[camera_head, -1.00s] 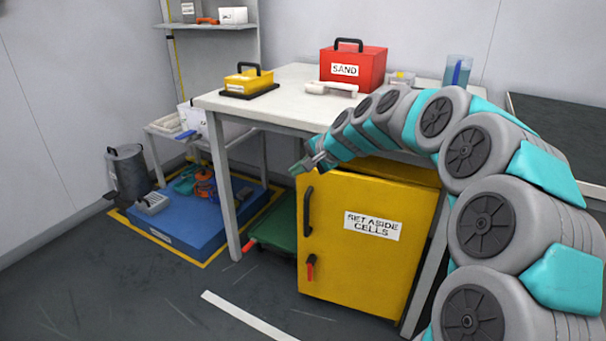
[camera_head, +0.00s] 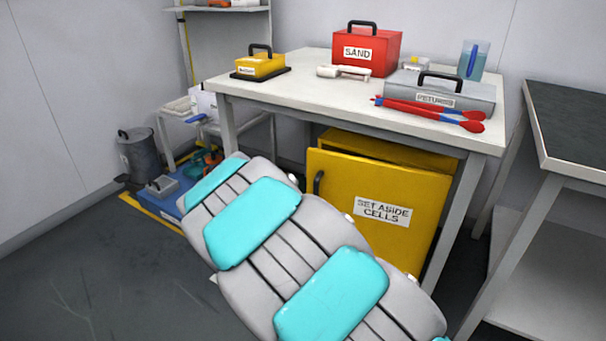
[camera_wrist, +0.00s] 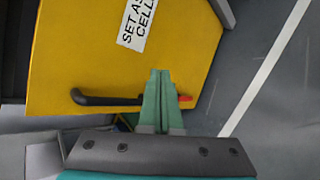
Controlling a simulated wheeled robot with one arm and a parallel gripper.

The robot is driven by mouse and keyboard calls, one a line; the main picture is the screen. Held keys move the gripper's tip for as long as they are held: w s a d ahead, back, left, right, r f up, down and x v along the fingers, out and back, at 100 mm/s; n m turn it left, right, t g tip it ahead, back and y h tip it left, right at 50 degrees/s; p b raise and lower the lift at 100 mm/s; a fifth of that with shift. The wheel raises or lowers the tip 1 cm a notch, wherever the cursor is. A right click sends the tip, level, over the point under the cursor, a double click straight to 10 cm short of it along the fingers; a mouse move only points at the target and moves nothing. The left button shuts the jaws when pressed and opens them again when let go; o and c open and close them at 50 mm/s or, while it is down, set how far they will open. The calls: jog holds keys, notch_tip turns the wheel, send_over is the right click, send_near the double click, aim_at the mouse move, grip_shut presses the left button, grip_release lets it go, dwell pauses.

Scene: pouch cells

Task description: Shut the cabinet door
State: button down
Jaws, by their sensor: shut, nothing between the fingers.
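The yellow cabinet door (camera_head: 340,210), labelled "SET ASIDE CELLS", stands under the white table in the head view. Its top edge sits forward of the cabinet body (camera_head: 375,149), so it looks ajar. Its black handle (camera_head: 318,183) shows at its left side, the lower part hidden by my arm. In the wrist view the door (camera_wrist: 90,50) fills the upper left, with the handle (camera_wrist: 100,99) and a red-ended lever (camera_wrist: 185,98). My gripper (camera_wrist: 159,75) is shut and empty, its green fingers in front of the door between handle and lever. I cannot tell whether they touch it.
The white table (camera_head: 300,92) above carries a red SAND box (camera_head: 362,62), a grey case (camera_head: 440,94) and red-blue tools (camera_head: 430,112). A dark-topped bench (camera_head: 575,125) stands at right. Open floor (camera_head: 90,270) lies at left.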

jog(key=w+a+r+n+t+y, duration=0.1)
jog(key=w+a+r+n+t, duration=0.1)
jog(key=a+n+t, duration=0.55)
jog(key=w+a+r+n+t, duration=0.2)
jog(key=a+r+n, duration=0.15)
jog(key=n, duration=0.65)
jog(key=p+x, duration=0.1)
jog(key=x, duration=1.3)
jog(key=shift+a+f, duration=0.25)
jog(key=shift+f, duration=0.15)
